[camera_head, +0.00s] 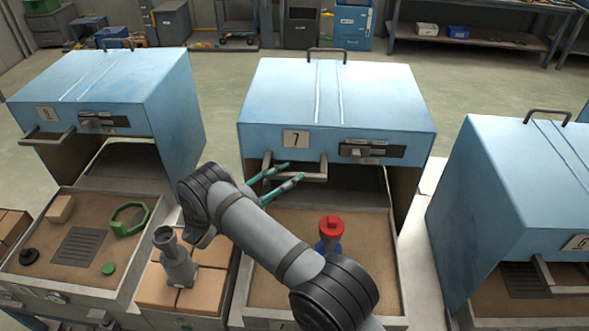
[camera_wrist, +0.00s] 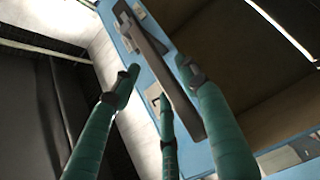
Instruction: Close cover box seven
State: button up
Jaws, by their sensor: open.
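Cover box seven (camera_head: 335,105) is a light blue hood marked with a "7" plate (camera_head: 295,139). It stands raised at the back over a sand tray (camera_head: 397,270), with its front open. A grey bar handle (camera_head: 320,176) sticks out below the plate; it also shows in the wrist view as a dark bar (camera_wrist: 178,92). My gripper (camera_head: 290,172) is open, its green fingers at the handle's left part. In the wrist view the bar runs between the spread fingertips of my gripper (camera_wrist: 157,68); contact cannot be told. My arm hides part of the tray.
A red-topped piece with a blue base (camera_head: 331,228) stands in the tray below the cover. Similar blue boxes stand at left (camera_head: 105,85) and right (camera_head: 530,190). A grey funnel-like piece (camera_head: 178,265) stands on brown blocks left of my arm. Open floor lies behind.

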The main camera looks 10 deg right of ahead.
jog(key=shift+x, duration=1.15)
jog(key=shift+c, duration=1.1)
grip_shut()
